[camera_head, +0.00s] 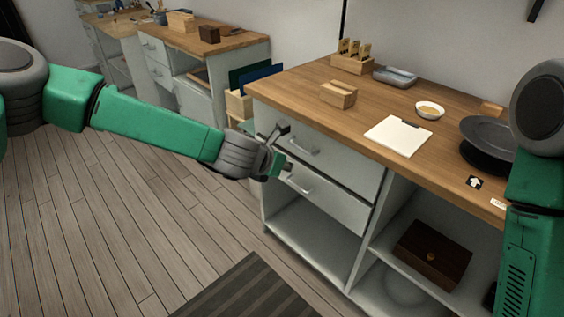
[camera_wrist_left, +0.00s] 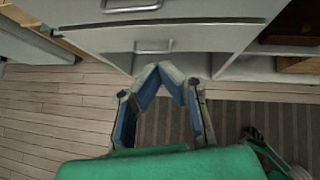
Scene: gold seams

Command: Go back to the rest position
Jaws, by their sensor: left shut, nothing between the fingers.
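My left arm comes in from the left in the head view. Its gripper (camera_head: 283,150) is in front of the white drawer cabinet, near the handles of the upper drawer (camera_head: 335,158) and lower drawer (camera_head: 335,205). Both drawers look closed. In the left wrist view the gripper's blue-padded fingers (camera_wrist_left: 168,76) come together at the tips with nothing between them. The lower drawer handle (camera_wrist_left: 152,46) shows beyond the fingertips; I see a gap between them. My right arm shows at the right edge of the head view, but its gripper is outside the picture.
The wooden worktop (camera_head: 300,90) holds a wooden block (camera_head: 338,94), white board (camera_head: 398,136), bowl (camera_head: 430,110) and black dishes (camera_head: 485,150). A dark box (camera_head: 432,255) sits on the shelf below. A striped mat (camera_head: 245,292) lies on the floor. Open floor is at left.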

